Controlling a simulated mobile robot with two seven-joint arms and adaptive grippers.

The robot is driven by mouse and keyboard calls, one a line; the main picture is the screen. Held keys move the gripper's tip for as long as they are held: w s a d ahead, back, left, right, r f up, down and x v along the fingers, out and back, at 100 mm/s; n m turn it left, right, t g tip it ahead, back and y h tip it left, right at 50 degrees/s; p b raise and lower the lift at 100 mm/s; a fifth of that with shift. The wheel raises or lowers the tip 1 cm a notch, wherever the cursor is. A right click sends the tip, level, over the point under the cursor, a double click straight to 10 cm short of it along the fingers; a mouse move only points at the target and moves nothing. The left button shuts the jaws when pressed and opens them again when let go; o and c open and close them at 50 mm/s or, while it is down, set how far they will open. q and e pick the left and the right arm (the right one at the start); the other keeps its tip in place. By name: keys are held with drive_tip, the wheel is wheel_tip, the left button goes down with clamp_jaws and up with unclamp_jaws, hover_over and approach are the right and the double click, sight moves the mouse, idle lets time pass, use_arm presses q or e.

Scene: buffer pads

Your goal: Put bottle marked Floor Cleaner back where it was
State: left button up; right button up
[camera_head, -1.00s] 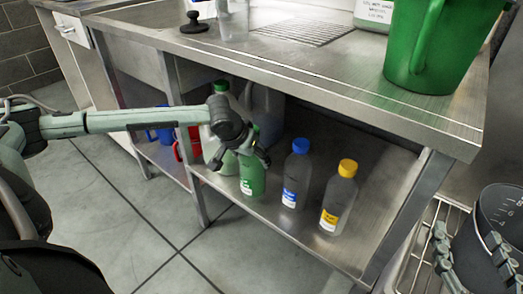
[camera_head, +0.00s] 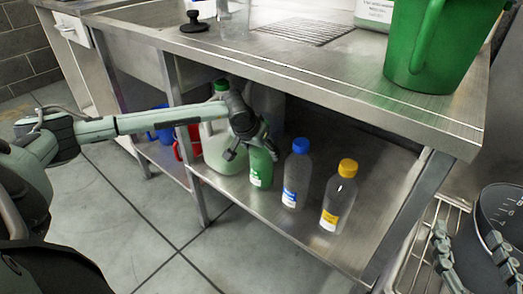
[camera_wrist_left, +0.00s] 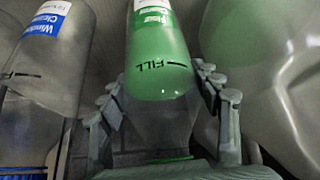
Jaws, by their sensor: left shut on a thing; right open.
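The green Floor Cleaner bottle (camera_head: 260,170) is upright over the lower shelf (camera_head: 285,232), left of the blue-capped bottle (camera_head: 297,175). I cannot tell whether its base touches the shelf. My left gripper (camera_head: 250,150) is shut around its upper part, hiding its top. In the left wrist view, the bottle (camera_wrist_left: 158,55) lies between the fingers of my left gripper (camera_wrist_left: 160,105), its "Floor" label partly cut off by the frame edge. My right gripper (camera_head: 472,255) is open at the lower right, next to a dark pot.
A yellow-capped bottle (camera_head: 339,196) stands right of the blue-capped one. A large pale jug (camera_head: 222,150) is close on the left. The steel counter edge (camera_head: 300,82) overhangs the shelf. The dark pot (camera_head: 500,220) sits at the right on a wire rack (camera_head: 412,262).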

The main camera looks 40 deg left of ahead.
use_arm(q)
drive_tip(key=o, duration=1.8)
use_arm(e)
drive_tip(key=shift+a+r, duration=0.25)
drive_tip(key=shift+r, duration=0.15)
drive_tip(key=shift+d, duration=0.1)
use_arm(q)
drive_tip(key=p+v, duration=0.1)
drive_tip(key=v, duration=1.1)
drive_tip(key=shift+r, duration=0.1)
use_arm(e)
drive_tip(key=d+f+g+h, duration=0.2)
drive_tip(key=d+f, duration=0.1)
drive_tip(key=f, duration=0.3)
drive_tip(key=shift+s+g, duration=0.25)
drive_tip(key=shift+g, duration=0.05)
drive_tip(key=shift+d, duration=0.1)
